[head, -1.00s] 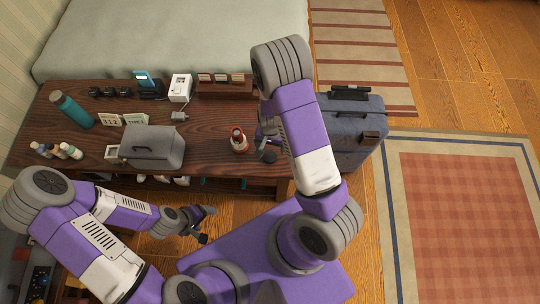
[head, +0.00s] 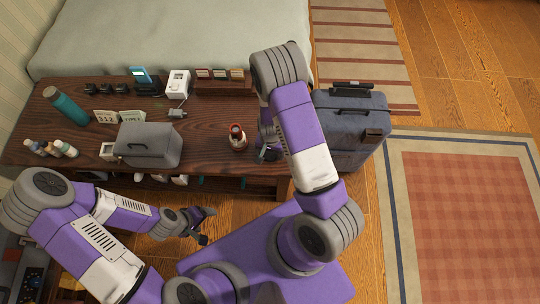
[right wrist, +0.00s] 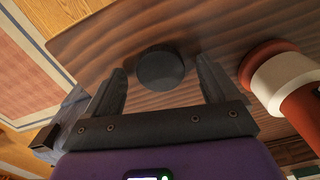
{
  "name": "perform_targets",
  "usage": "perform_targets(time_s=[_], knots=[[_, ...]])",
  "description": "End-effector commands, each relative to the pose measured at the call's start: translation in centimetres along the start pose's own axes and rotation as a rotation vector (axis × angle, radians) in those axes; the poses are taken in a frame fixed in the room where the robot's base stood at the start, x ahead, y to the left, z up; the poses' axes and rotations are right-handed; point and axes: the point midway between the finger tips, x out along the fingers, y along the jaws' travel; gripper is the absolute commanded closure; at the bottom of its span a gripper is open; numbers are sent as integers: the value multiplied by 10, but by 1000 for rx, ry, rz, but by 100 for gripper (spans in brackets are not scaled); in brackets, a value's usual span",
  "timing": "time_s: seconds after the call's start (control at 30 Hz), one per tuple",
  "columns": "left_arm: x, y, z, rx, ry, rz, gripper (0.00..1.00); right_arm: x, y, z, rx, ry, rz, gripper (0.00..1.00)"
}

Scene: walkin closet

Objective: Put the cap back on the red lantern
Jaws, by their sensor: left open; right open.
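The red lantern (head: 237,140) stands upright on the dark wooden bench; its red body and white band also show at the right of the right wrist view (right wrist: 288,82). A dark round cap (right wrist: 160,70) lies on the wood in the right wrist view, between the spread fingers of my right gripper (right wrist: 162,82). The fingers are open, with a gap on each side of the cap. In the head view my right gripper (head: 268,146) is just right of the lantern, partly hidden by my arm. My left gripper (head: 206,226) is open and empty in front of the bench.
A grey case (head: 150,145), a teal bottle (head: 67,108) and several small bottles (head: 50,149) are on the bench's left half. A white box (head: 178,84) and a card rack (head: 222,85) stand at its back. A suitcase (head: 350,120) stands right of the bench.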

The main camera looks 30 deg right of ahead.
Motion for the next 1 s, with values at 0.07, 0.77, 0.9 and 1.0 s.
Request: perform_targets(time_s=[0.07, 0.77, 0.9, 1.0], knots=[[3, -1, 0, 0, 0, 0, 23, 6, 0, 0, 0, 0, -1, 12], [2, 0, 0, 0, 0, 0, 23, 4, 0, 0, -1, 0, -1, 70], [2, 0, 0, 0, 0, 0, 23, 4, 0, 0, -1, 0, -1, 70], [0, 0, 0, 0, 0, 0, 23, 1, 0, 0, -1, 0, -1, 70]])
